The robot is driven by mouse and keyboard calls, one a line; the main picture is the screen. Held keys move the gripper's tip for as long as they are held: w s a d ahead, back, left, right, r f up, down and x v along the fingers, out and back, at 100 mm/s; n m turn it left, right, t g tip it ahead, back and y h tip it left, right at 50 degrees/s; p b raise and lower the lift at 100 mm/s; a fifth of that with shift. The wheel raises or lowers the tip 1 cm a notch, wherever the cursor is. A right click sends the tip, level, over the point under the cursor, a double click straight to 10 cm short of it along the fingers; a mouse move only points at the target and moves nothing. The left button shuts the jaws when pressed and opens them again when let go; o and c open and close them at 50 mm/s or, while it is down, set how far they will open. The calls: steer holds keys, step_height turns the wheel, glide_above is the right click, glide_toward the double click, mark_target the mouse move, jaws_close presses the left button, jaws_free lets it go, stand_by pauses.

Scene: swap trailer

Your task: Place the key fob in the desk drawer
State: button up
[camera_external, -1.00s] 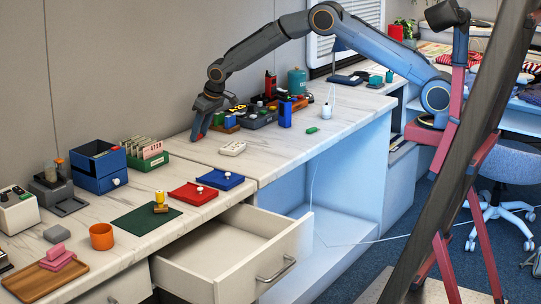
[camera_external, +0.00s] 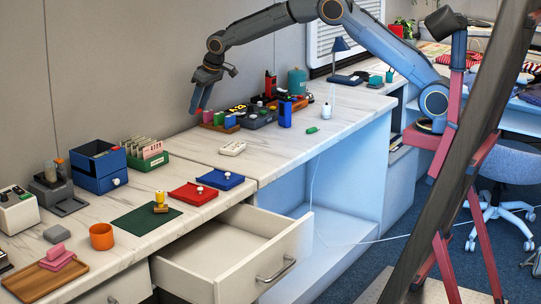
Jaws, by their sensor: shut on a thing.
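My gripper (camera_external: 196,106) is above the back of the marble-topped counter, near the wall, with its fingers pointing down. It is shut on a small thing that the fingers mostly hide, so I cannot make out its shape. I cannot pick out the key fob for certain in this view. The desk drawer (camera_external: 283,262) is pulled out below the counter's front edge, and the part of its inside that shows looks empty. The gripper is well behind and above the drawer.
A rack with pink, green and blue blocks (camera_external: 229,121) stands beside the gripper. A white buttoned device (camera_external: 232,148), red tray (camera_external: 193,194), blue tray (camera_external: 221,179) and green mat with a yellow stamp (camera_external: 161,201) lie between gripper and drawer. A blue box (camera_external: 98,166) stands left.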

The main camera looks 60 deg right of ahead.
step_height(320, 180, up, 5)
steer(key=a, duration=0.1)
steer(key=s+a+n+y+b, duration=0.1)
steer(key=s+a+n, duration=0.1)
steer(key=s+a, duration=0.55)
steer(key=s+a+n+g+b, duration=0.15)
steer(key=s+a, duration=0.35)
steer(key=a, duration=0.6)
steer(key=s+a+n+t+y+b, duration=0.1)
steer(key=s+a+n+b, duration=0.15)
steer(key=s+a, duration=0.5)
steer(key=s+a+n+g+y+b, duration=0.1)
steer(key=s+a+n, duration=0.1)
steer(key=s+a, duration=0.55)
steer(key=s+a+n+g+b, duration=0.15)
steer(key=s+a, duration=0.25)
steer(key=s, duration=0.7)
steer(key=s+a+n+y+b, duration=0.1)
steer(key=s+a+n, duration=0.3)
steer(key=s, duration=0.5)
steer(key=m, duration=0.1)
glide_above(228, 266)
steer(key=s+a, duration=0.4)
step_height(228, 266, down, 21)
steer(key=f, duration=1)
steer(key=shift+w+a+f, duration=0.1)
steer(key=shift+a+f, duration=0.05)
steer(key=shift+a, duration=0.05)
